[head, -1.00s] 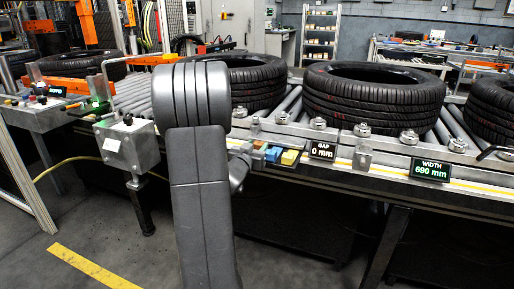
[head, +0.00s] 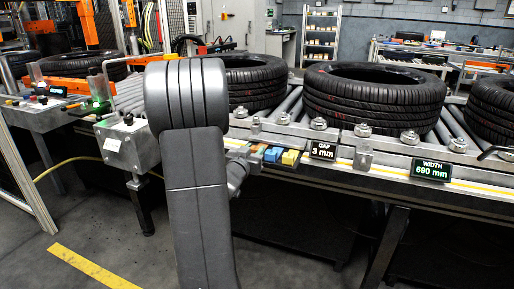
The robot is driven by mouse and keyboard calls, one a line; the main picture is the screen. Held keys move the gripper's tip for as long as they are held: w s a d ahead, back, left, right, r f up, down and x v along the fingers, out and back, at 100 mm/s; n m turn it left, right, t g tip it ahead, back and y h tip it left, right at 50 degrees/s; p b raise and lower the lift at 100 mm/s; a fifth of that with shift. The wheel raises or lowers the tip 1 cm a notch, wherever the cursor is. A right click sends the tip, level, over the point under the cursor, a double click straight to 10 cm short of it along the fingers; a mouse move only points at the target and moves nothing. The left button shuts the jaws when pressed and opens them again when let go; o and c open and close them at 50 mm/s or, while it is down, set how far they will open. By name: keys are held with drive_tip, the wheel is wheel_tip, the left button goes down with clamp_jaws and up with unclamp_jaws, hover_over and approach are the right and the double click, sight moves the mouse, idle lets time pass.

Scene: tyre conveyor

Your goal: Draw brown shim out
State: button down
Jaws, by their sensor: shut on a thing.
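The brown shim (head: 258,148) shows as a small brownish patch at the left end of the row of coloured blocks on the conveyor's front edge. My gripper (head: 243,157) is at this left end, mostly hidden behind my grey arm. It is shut on the brown shim, but the fingers are small and the contact is hard to see. A blue block (head: 273,154) and a yellow block (head: 290,157) sit just right of it. The gap display (head: 323,151) reads 3 mm.
A width display (head: 431,170) reads 690 mm on the conveyor's front rail. A tyre (head: 373,105) lies on the rollers behind, with others beside it. A grey control box (head: 127,146) stands left of my arm. The floor in front is open.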

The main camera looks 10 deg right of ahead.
drive_tip(key=shift+s+a, duration=0.25)
drive_tip(key=shift+s, duration=0.1)
drive_tip(key=c, duration=1.3)
unclamp_jaws()
drive_tip(key=p+v, duration=0.1)
drive_tip(key=v, duration=1.2)
drive_tip(key=shift+s+a, duration=0.25)
drive_tip(key=shift+s, duration=0.05)
